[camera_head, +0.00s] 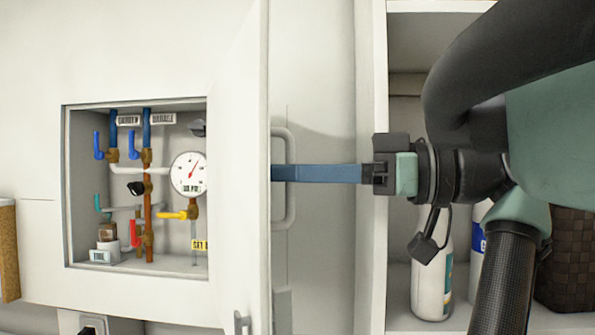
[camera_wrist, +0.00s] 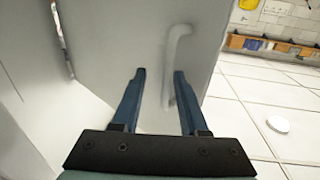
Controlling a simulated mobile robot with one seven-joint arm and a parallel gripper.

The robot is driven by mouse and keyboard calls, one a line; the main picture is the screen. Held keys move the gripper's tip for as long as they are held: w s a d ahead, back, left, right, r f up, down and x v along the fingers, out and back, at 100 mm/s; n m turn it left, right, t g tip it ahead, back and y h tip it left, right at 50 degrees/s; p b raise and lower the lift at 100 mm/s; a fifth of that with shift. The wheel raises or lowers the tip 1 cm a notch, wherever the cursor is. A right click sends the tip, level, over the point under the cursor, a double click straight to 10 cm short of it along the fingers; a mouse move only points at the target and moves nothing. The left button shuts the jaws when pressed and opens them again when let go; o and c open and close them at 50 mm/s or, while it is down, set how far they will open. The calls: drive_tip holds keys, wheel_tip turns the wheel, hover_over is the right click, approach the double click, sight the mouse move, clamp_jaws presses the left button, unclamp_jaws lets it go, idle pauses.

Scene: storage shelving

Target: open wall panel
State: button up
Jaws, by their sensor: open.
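The white wall panel (camera_head: 240,160) stands swung open in the head view, its edge towards me. Left of it a wall recess shows pipes, coloured valves and a round gauge (camera_head: 189,174). The panel's pale bar handle (camera_head: 290,203) is on its right-hand face; it also shows in the wrist view (camera_wrist: 173,50). My gripper (camera_head: 276,172) reaches in from the right with its blue fingers at the handle. In the wrist view my gripper (camera_wrist: 160,74) is open, with the handle seen between its fingers, nearer the right one. I cannot tell whether they touch.
A white shelf unit (camera_head: 372,250) stands right of the panel, holding a white bottle (camera_head: 432,285) and a dark woven basket (camera_head: 570,262). A cork board (camera_head: 8,250) is at the far left. The wrist view shows open tiled floor (camera_wrist: 245,105) to the right.

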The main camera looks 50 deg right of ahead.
drive_tip(key=b+v, duration=0.4)
drive_tip(key=v, duration=0.9)
drive_tip(key=shift+b, duration=0.4)
